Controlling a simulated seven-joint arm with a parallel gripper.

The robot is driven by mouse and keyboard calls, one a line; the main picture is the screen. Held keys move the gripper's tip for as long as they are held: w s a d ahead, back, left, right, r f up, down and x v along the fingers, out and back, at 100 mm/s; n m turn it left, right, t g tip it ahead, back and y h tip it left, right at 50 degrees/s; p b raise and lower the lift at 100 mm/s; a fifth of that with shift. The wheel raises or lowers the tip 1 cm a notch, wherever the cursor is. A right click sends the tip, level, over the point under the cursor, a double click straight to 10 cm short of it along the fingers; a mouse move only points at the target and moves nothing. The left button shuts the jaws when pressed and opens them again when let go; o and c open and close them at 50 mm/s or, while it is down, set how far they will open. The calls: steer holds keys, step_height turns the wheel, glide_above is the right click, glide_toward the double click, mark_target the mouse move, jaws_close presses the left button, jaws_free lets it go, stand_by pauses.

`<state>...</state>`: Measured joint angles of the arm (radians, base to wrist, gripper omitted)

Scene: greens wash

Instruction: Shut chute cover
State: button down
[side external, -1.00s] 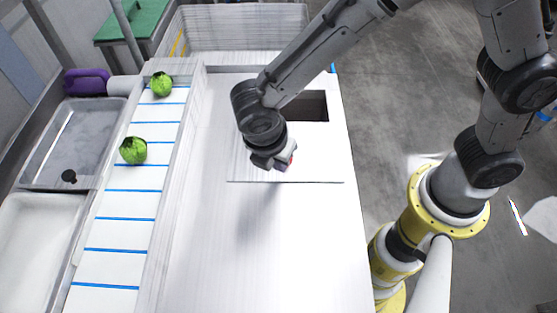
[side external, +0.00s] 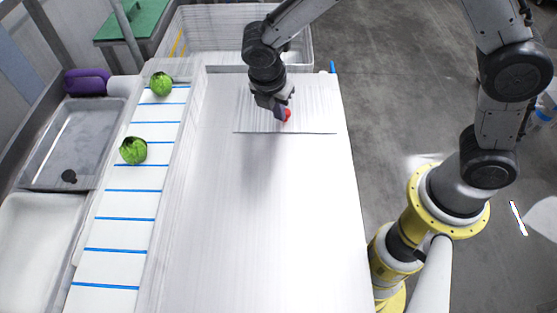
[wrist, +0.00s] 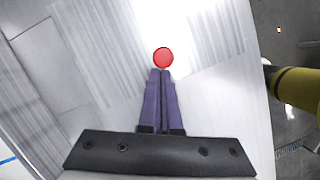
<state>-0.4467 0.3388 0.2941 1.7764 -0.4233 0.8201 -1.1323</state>
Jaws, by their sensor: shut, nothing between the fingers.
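The chute cover (side external: 310,118) is a flat pale panel with a red knob (side external: 287,114), lying at the far end of the white table. No dark chute opening shows beside it; my arm hides part of that area. My gripper (side external: 284,116) is over the cover, right at the knob. In the wrist view, the purple fingers (wrist: 161,72) of my gripper are shut together with nothing between them, and the red knob (wrist: 163,57) shows just beyond their tips. I cannot tell whether they touch it.
A belt (side external: 117,233) with blue lines carries two green heads (side external: 133,150) on the left. Grey and white basins (side external: 38,225) stand beyond it. A clear-walled crate (side external: 210,35) stands behind the table. The table's near part (side external: 270,240) is clear.

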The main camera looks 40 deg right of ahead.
steer(key=shift+w+d, duration=0.25)
steer(key=shift+d, duration=0.05)
